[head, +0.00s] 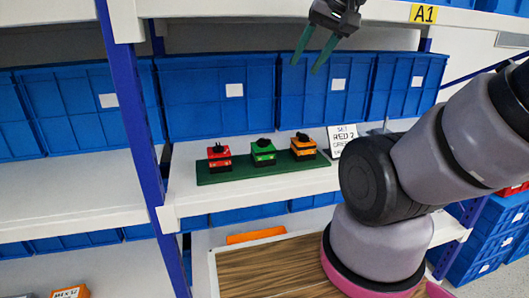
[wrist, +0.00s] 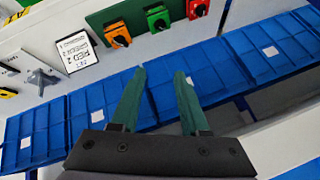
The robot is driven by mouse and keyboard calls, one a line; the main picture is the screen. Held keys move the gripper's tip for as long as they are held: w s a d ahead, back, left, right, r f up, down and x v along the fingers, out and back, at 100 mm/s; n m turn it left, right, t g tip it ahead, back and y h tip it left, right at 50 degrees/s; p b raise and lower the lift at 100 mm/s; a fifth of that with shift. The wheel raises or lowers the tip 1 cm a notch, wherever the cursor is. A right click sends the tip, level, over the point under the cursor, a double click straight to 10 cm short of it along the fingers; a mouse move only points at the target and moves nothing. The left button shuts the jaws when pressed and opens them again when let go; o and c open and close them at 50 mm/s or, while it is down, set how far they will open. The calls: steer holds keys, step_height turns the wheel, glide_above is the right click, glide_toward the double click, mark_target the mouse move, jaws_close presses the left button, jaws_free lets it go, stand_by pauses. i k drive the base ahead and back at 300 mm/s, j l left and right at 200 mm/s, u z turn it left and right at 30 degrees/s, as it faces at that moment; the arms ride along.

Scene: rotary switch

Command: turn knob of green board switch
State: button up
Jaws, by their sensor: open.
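A green board (head: 225,177) lies on the middle shelf and carries three box switches with black knobs. They are a red switch (head: 219,160) at left, a green switch (head: 263,156) in the middle and an orange switch (head: 303,150) at right. In the wrist view the board (wrist: 99,20) shows at the top, with the orange switch (wrist: 117,36), green switch (wrist: 158,20) and red switch (wrist: 196,8). My gripper (head: 307,63) is open and empty, above and behind-looking over the board, apart from all switches. Its two green fingers (wrist: 160,88) also show in the wrist view.
A sign card (head: 342,138) reading "RED 2" stands right of the board, with a grey cross-shaped item (wrist: 42,77) beyond it. Blue bins (head: 215,100) line the back of the shelf. A blue upright post (head: 133,110) stands at left, and an upper shelf edge (head: 230,10) runs above.

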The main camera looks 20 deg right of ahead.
mark_target(262, 142)
steer(key=k+j, duration=0.35)
steer(key=j, duration=0.15)
steer(key=k+j+z, duration=0.15)
steer(key=k+j, duration=0.15)
steer(key=j, duration=0.2)
